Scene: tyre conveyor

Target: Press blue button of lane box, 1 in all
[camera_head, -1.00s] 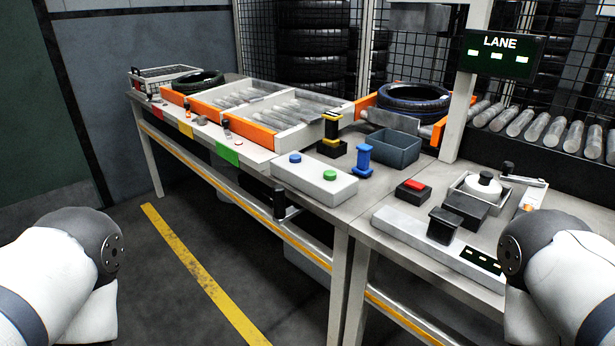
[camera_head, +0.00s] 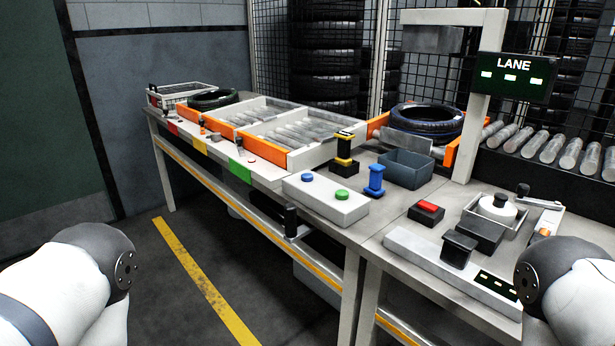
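The lane box (camera_head: 327,203) is a white box on the front edge of the bench, near the middle of the view. Its blue button (camera_head: 307,177) is on the left of its top, and a green button (camera_head: 342,195) is on the right. Nothing touches either button. Whether the blue button is pressed in cannot be told. My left arm shows at the lower left and my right arm at the lower right, both well apart from the box. Neither gripper shows in the view.
A blue spool-like post (camera_head: 376,181) and a yellow-and-black post (camera_head: 344,155) stand behind the box. A grey bin (camera_head: 405,172) and a red-topped block (camera_head: 426,212) are to the right. A dark handle (camera_head: 291,221) sticks up before the bench edge. The floor in front is clear.

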